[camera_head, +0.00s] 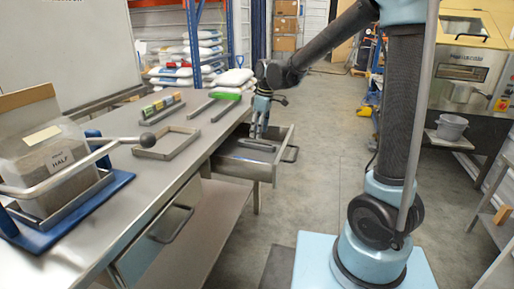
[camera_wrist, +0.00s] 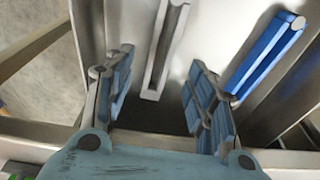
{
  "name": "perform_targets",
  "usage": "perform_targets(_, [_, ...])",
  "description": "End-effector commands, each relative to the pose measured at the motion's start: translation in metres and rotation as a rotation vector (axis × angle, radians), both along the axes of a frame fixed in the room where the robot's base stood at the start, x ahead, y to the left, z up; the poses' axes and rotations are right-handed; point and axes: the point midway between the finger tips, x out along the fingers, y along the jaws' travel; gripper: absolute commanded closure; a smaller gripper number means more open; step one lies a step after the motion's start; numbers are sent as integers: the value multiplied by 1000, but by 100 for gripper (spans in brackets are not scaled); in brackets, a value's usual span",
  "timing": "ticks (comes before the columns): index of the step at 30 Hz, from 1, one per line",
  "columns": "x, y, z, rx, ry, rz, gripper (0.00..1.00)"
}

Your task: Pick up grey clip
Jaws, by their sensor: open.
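The grey clip (camera_wrist: 166,45) is a long narrow channel-shaped bar lying in an open drawer (camera_head: 245,172). My gripper (camera_head: 259,132) points down over the drawer. In the wrist view my gripper (camera_wrist: 163,88) is open, with one blue-padded finger on each side of the clip's line. The clip's near end lies between the fingers, and nothing is held. A blue clip (camera_wrist: 266,53) lies in the drawer to the right of the grey one, outside the right finger. The height of the fingers above the clip is hard to tell.
The drawer's walls surround the clips closely. The floor right of the drawer is clear.

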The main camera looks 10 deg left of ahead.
Motion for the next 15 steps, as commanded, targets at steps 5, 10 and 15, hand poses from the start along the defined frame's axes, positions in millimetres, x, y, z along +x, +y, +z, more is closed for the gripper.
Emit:
perform_targets(5, [0,1,-8,0,0,0,49])
perform_targets(10, [1,5,-28,0,0,-1,49])
perform_targets(15, [1,8,-49,0,0,-1,49])
